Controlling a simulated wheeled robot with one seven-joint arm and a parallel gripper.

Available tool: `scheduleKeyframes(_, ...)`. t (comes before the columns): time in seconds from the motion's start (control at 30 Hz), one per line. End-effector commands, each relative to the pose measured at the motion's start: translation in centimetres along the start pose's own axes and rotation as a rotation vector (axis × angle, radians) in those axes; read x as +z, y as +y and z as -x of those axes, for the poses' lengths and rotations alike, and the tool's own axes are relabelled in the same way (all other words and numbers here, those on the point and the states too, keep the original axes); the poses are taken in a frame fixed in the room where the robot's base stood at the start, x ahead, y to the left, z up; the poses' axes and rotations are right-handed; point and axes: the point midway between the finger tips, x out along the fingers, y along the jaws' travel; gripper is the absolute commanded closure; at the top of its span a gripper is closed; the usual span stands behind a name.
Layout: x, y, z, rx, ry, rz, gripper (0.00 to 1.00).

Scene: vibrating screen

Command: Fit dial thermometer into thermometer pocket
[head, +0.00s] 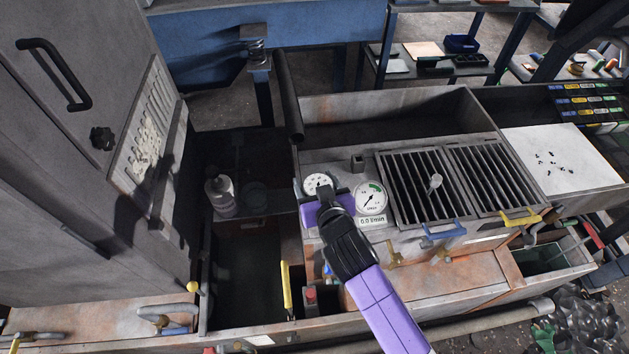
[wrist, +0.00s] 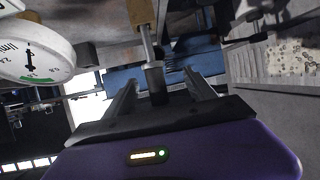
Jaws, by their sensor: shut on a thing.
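In the head view my gripper (head: 324,198), purple with a dark wrist, is at the centre. Directly at its far end is a small round white dial (head: 318,183), which I take to be the dial thermometer. In the wrist view my gripper (wrist: 156,88) is shut on a dark cylindrical part (wrist: 154,78) of it. A silver stem (wrist: 147,45) runs from there to a brass-coloured part (wrist: 143,11) at the top edge. Whether that brass part is the thermometer pocket, and whether the stem is inside it, I cannot tell.
A larger flow gauge (head: 369,198) stands just right of my gripper, close to it; it also shows in the wrist view (wrist: 35,50). A small square post (head: 357,163) is behind it. Slotted screen grates (head: 405,188) lie further right. A white bottle (head: 220,196) stands left.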

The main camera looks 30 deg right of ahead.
Motion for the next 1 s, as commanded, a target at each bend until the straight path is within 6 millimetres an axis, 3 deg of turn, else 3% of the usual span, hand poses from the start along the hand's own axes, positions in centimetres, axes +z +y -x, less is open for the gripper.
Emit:
scheduleKeyframes(0.53, 1.2, 0.0, -0.5, 0.000, 0.001, 0.000, 0.78)
scheduleKeyframes(0.57, 1.1, 0.0, -0.5, 0.000, 0.001, 0.000, 0.32)
scheduleKeyframes(0.67, 1.1, 0.0, -0.5, 0.000, 0.001, 0.000, 0.12)
scheduleKeyframes(1.0, 1.2, 0.0, -0.3, 0.000, 0.000, 0.000, 0.10)
